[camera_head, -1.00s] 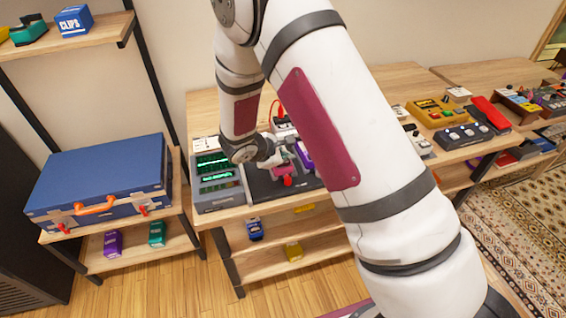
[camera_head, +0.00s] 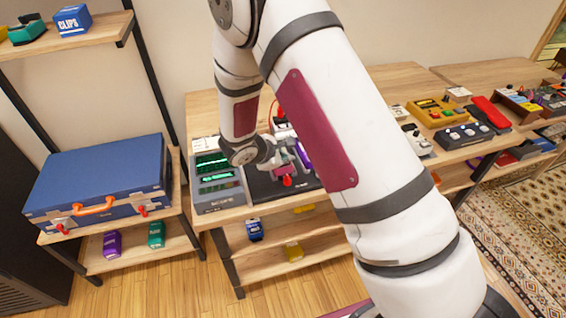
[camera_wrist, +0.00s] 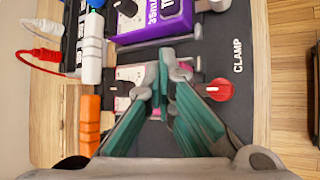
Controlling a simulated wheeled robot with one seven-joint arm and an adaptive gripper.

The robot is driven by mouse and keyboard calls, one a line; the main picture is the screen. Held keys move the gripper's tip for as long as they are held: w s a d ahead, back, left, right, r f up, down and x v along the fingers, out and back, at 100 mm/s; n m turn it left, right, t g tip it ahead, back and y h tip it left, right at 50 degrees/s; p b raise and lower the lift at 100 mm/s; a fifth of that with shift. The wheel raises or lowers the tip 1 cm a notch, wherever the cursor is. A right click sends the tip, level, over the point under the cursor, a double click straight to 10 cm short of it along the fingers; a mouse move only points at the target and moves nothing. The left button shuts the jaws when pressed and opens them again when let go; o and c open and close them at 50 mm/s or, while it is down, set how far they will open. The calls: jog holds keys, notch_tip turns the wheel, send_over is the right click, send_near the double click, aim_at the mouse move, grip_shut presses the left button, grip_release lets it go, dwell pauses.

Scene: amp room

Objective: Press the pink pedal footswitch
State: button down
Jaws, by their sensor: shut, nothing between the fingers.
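The pink pedal (camera_wrist: 130,74) lies on a black board (camera_wrist: 238,125), just beside a purple pedal (camera_wrist: 188,14). In the wrist view my gripper (camera_wrist: 166,58) reaches over the pink pedal. Its two green-padded fingers are together at the tips and empty, and they hide the middle of the pedal. I cannot tell whether the tips touch its switch. In the head view the gripper (camera_head: 286,160) is above the board, and the pink pedal is mostly hidden by it.
A red knob (camera_wrist: 220,89) stands right of the fingers. White plugs (camera_wrist: 92,48) and an orange plug (camera_wrist: 90,118) are at the left. In the head view a grey device (camera_head: 217,184) stands left of the board. A blue case (camera_head: 98,180) sits on the left shelf.

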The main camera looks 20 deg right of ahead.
aim_at(285, 165)
jog(key=shift+r+p, duration=0.35)
jog(key=shift+r, duration=0.5)
jog(key=shift+r+p, duration=0.95)
jog(key=shift+r, duration=1.6)
jog(key=s+d+r+m+g+y, duration=0.1)
jog(key=s+d+r+m, duration=0.25)
jog(key=s+r, duration=0.45)
jog(key=s+d+r+m+g, duration=0.15)
jog(key=s+r+m, duration=0.35)
jog(key=r, duration=0.6)
jog(key=s+a+r+m+y, duration=0.1)
jog(key=s+r+m+y, duration=0.1)
jog(key=s, duration=0.5)
jog(key=s+a+r+m+t+y, duration=0.1)
jog(key=s+a+r+m+y, duration=0.1)
jog(key=s, duration=0.5)
jog(key=s+a+r+m+t+y, duration=0.1)
jog(key=s+a+r+m+y, duration=0.1)
jog(key=s, duration=0.4)
notch_tip(285, 165, up, 2)
jog(key=shift+s+r+m, duration=0.15)
jog(key=shift+s+m, duration=0.25)
jog(key=shift+m, duration=0.45)
